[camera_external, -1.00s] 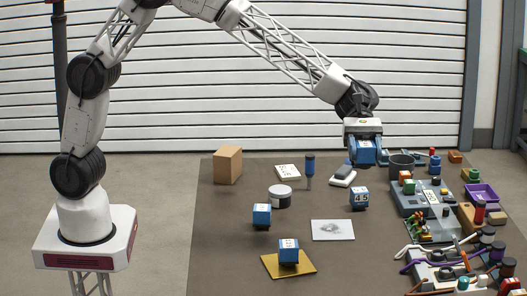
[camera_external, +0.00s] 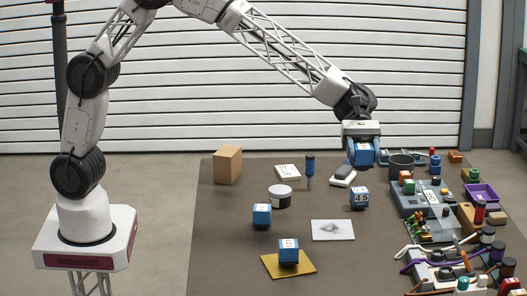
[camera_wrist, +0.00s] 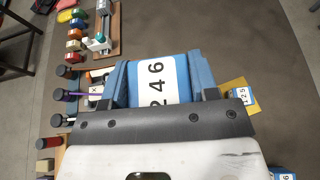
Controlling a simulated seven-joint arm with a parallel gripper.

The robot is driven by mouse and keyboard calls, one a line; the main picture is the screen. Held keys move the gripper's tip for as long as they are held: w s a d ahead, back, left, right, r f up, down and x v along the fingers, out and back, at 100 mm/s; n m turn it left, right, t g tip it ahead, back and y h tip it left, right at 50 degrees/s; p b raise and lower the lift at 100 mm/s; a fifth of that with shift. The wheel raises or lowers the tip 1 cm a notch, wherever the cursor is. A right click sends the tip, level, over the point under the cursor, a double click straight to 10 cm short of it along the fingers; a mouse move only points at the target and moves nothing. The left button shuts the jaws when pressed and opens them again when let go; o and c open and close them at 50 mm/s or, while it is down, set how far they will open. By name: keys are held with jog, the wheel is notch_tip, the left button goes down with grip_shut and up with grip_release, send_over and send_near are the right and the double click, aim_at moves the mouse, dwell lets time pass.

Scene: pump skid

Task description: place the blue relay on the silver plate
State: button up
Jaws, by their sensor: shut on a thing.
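My gripper (camera_external: 362,154) is shut on a blue relay (camera_wrist: 154,84) with a white label reading 246 in the wrist view. It holds the relay in the air above the far right part of the bench. The silver plate (camera_external: 333,230) lies flat and empty on the mat, below and left of my gripper in the external view. I cannot make out the plate in the wrist view. Other blue relays stand on the mat: one (camera_external: 262,215) left of the plate, one (camera_external: 359,197) behind it at right. A third (camera_external: 289,249) sits on the gold plate (camera_external: 306,268).
A white-lidded jar (camera_external: 279,196), a cardboard box (camera_external: 228,164) and a dark blue bottle (camera_external: 310,171) stand toward the back. The grey pump equipment (camera_external: 408,203), a purple tray (camera_external: 482,193) and cables crowd the right side. The mat around the silver plate is mostly clear.

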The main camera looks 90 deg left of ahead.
send_over(333, 231)
notch_tip(333, 231, down, 16)
jog(key=shift+r, duration=0.25)
jog(key=shift+f, duration=0.15)
jog(key=shift+f, duration=2.95)
jog(key=shift+f, duration=1.9)
jog(key=shift+f, duration=0.15)
jog(key=o, duration=1)
